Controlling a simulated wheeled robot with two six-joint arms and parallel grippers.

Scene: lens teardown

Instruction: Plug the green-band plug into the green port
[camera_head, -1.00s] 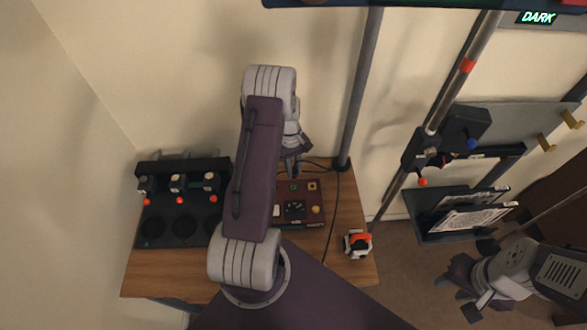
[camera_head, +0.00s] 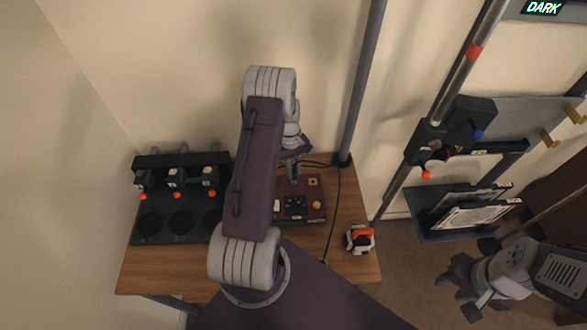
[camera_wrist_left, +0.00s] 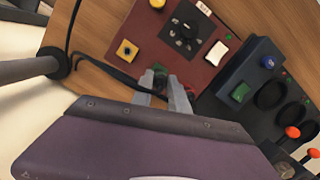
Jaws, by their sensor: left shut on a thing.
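The dark red panel (camera_head: 316,211) lies on the wooden table and also shows in the wrist view (camera_wrist_left: 200,72). My left gripper (camera_head: 293,178) is over the panel's far edge, shut on the green-band plug, which is mostly hidden between the fingers. In the wrist view the fingertips (camera_wrist_left: 166,88) come down on the green port (camera_wrist_left: 160,68), which they partly cover. A dark cable runs to the fingers. I cannot tell whether the plug is seated in the port. My right gripper (camera_head: 456,296) hangs open and empty at the lower right.
A yellow port (camera_wrist_left: 127,50) sits beside the green one. A dark block (camera_wrist_left: 250,80) with a green button stands by the panel. A dark rack (camera_head: 180,160) is at left.

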